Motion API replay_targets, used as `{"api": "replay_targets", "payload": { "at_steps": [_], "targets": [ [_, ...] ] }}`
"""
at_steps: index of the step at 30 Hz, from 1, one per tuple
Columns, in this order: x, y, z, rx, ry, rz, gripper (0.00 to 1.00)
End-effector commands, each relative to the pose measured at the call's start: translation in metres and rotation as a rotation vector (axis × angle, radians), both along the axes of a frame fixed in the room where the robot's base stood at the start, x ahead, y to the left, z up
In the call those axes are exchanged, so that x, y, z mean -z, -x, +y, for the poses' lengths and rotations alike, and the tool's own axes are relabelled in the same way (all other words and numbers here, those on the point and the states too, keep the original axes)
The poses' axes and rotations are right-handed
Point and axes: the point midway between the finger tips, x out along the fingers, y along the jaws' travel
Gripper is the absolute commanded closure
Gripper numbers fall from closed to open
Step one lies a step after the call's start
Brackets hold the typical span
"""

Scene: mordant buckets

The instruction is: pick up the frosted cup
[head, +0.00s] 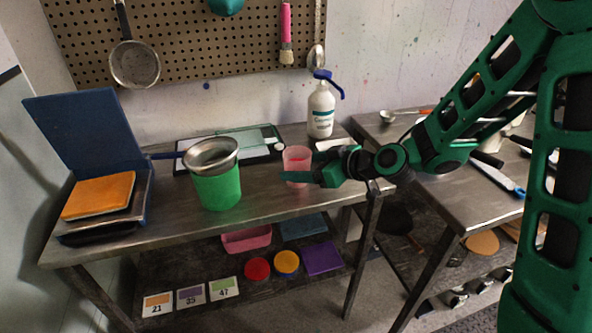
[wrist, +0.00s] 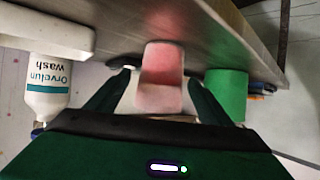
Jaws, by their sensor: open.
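The frosted cup (head: 297,155) is pinkish and translucent, and stands upright on the left metal table near its right end. In the wrist view the frosted cup (wrist: 161,70) shows in the middle, between my two dark green fingers. My gripper (head: 296,176) reaches in from the right in the head view, with one finger crossing in front of the cup's lower part. In the wrist view my gripper (wrist: 160,74) is open, with a finger on each side of the cup. I cannot tell whether either finger touches it. The far finger is mostly hidden in the head view.
A green bucket (head: 217,190) with a metal strainer (head: 211,153) on top stands left of the cup. A white wash bottle (head: 320,110) stands behind it. A flat scale-like tray (head: 238,143) lies behind. A blue hinged box (head: 85,130) is at the far left.

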Motion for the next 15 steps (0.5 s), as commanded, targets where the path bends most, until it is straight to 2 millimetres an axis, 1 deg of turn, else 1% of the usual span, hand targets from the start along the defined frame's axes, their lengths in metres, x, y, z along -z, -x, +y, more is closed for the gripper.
{"api": "replay_targets", "payload": {
  "at_steps": [8, 15],
  "targets": [
    [0.006, -0.009, 0.011, 0.000, 0.001, -0.001, 0.26],
    [0.018, -0.027, 0.034, -0.001, 0.000, 0.001, 0.26]
  ]
}}
